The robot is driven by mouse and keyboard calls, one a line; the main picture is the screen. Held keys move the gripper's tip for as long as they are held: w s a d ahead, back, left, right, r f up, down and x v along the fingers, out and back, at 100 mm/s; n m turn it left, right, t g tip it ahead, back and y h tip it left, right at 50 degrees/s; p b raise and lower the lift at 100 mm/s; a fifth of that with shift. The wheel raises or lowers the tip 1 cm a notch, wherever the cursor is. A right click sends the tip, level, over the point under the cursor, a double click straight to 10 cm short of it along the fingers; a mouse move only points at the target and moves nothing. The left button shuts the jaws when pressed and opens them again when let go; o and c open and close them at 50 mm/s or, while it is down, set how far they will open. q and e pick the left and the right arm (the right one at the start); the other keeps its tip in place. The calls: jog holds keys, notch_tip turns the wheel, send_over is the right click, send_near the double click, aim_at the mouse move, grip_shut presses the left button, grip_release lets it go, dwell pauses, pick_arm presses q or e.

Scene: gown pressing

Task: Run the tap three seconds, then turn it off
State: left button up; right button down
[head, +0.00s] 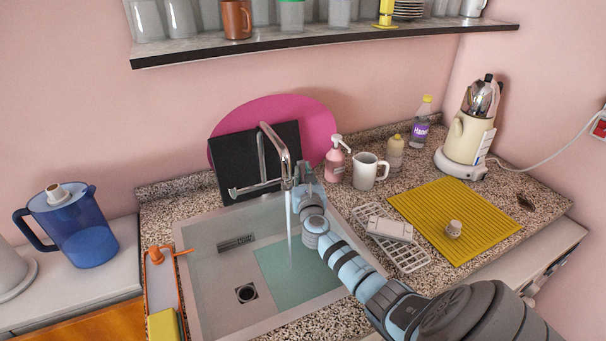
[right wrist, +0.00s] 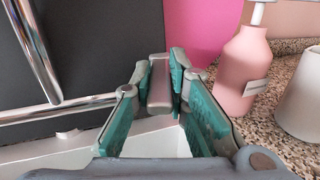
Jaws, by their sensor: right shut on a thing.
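The chrome tap (head: 275,140) stands at the back of the sink, and a stream of water (head: 290,222) falls from its spout into the basin. My right gripper (head: 304,178) is beside the tap's spout. In the right wrist view its green-padded fingers (right wrist: 172,85) are closed around a small grey metal piece, which looks like the tap's handle (right wrist: 159,92). Chrome pipes of the tap (right wrist: 38,55) show at the left of that view. The gripper hides part of the tap in the head view. My left gripper is not in view.
The sink (head: 212,285) has a drain and a teal mat (head: 300,268). A pink soap bottle (head: 335,163) and a white mug (head: 365,172) stand close to the right of the gripper. A black board (head: 235,150) leans behind the tap. A drying rack (head: 403,258) lies right.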

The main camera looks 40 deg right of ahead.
jog(key=n+y, duration=0.1)
jog(key=d+n+t+y+b, duration=0.1)
jog(key=n+t+y, duration=0.1)
jog(key=y, duration=0.1)
jog(key=shift+s+d, duration=0.15)
jog(key=shift+s, duration=0.2)
jog(key=c, duration=1.6)
grip_release()
jog(key=shift+o, duration=0.2)
jog(key=v, duration=1.2)
